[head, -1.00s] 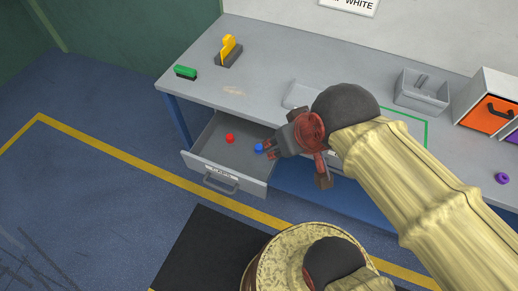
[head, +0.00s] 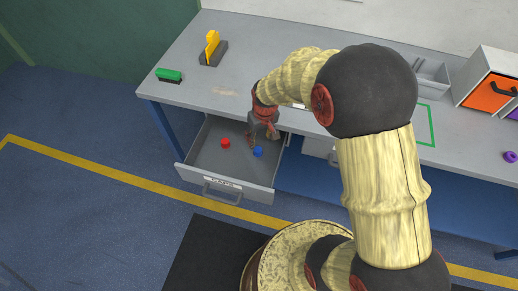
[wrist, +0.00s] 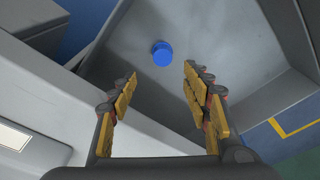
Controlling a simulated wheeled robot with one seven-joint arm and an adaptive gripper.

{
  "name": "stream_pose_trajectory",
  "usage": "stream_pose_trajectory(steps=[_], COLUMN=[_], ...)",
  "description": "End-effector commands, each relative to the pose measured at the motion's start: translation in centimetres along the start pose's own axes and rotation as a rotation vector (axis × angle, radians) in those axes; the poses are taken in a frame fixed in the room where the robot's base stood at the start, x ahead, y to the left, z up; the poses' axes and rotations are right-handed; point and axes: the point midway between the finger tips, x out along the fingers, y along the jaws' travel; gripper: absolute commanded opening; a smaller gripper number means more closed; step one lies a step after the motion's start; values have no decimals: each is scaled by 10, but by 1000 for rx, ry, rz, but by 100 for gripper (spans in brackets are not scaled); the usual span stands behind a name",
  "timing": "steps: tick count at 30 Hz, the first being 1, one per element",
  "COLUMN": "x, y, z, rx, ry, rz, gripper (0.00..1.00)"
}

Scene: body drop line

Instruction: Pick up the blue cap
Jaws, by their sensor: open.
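The blue cap (head: 258,152) lies on the floor of the open drawer (head: 192,160), toward its right side. In the wrist view the blue cap (wrist: 162,53) shows ahead of the fingertips, between their lines and clear of both. My gripper (head: 262,138) is over the right part of the drawer, pointing down close to the cap. In the wrist view my gripper (wrist: 158,80) has its two yellow-padded fingers spread apart with nothing between them. A red cap (head: 225,143) lies in the same drawer, left of the blue one.
The drawer walls stand close around the gripper, with the grey bench top (head: 215,90) behind. On the bench are a green brush (head: 169,75), a yellow item in a dark holder (head: 212,47), a grey bin (head: 430,80), an orange-fronted box (head: 488,95) and a purple ring (head: 510,157).

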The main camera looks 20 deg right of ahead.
Motion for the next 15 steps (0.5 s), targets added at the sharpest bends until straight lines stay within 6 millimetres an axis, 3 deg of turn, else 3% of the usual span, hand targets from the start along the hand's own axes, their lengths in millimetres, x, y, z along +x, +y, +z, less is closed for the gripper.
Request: stream_pose_trajectory(steps=[15], x=[53], y=[-4], z=[8], rx=[-12], ry=[-5], rz=[-1], gripper=[48])
